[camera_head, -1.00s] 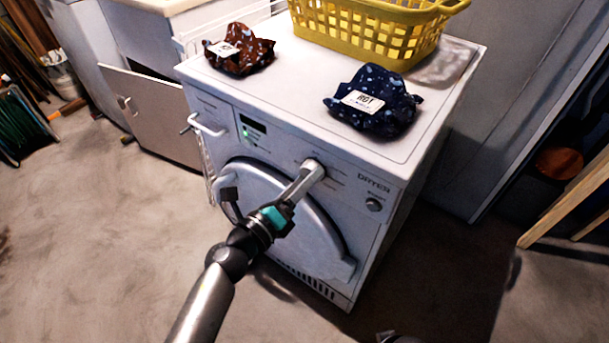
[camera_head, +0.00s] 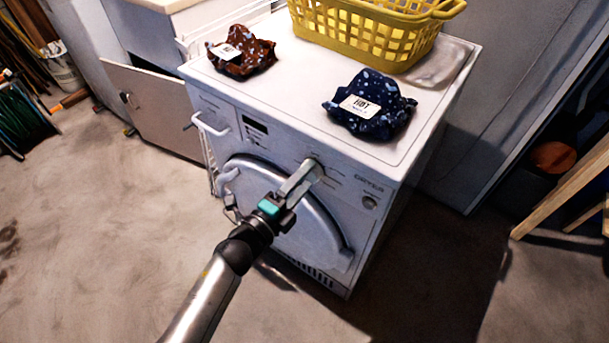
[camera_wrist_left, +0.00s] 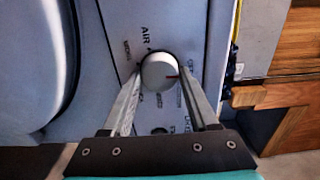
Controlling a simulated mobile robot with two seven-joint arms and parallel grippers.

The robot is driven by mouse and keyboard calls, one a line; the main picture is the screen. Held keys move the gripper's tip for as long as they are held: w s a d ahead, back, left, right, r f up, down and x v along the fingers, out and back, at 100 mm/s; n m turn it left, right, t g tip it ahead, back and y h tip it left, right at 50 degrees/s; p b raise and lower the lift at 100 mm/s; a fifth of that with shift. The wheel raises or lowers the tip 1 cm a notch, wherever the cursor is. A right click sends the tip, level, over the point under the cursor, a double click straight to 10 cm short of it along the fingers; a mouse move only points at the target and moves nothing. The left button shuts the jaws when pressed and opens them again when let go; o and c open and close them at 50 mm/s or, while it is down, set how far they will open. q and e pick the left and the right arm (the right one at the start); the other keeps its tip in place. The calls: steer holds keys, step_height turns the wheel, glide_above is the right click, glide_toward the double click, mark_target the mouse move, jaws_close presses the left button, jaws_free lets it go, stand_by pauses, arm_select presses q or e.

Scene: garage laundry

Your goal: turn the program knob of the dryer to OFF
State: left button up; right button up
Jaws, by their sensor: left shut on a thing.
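The dryer (camera_head: 290,150) is white, with a round door on its front. Its program knob (camera_wrist_left: 158,72) is a pale round dial with a red mark pointing right in the left wrist view. Printed labels ring it, too small to read fully. My left gripper (camera_head: 311,170) reaches the dryer's front panel and is shut on the knob, one finger on each side. The fingers also show in the left wrist view (camera_wrist_left: 160,85). In the head view the fingers partly hide the knob. My right gripper is not in view.
On the dryer's top lie a brown patterned cloth bundle (camera_head: 241,54), a dark blue one (camera_head: 370,108) with a white label, and a yellow basket (camera_head: 370,35). A cabinet door (camera_head: 150,105) hangs open at left. Wooden legs (camera_head: 560,190) stand at right. The front floor is clear.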

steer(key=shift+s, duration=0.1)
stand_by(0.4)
arm_select(q)
steer(key=o, duration=1.4)
steer(key=shift+c, duration=0.2)
steer(key=shift+s, duration=0.1)
steer(key=shift+s+a, duration=0.2)
steer(key=shift+s, duration=0.05)
steer(key=p+v, duration=0.2)
steer(key=v, duration=1.2)
steer(key=shift+s, duration=0.2)
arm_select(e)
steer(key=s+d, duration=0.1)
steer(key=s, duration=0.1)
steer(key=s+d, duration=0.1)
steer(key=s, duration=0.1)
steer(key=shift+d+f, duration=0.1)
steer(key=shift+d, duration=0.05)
arm_select(q)
steer(key=shift+a, duration=0.15)
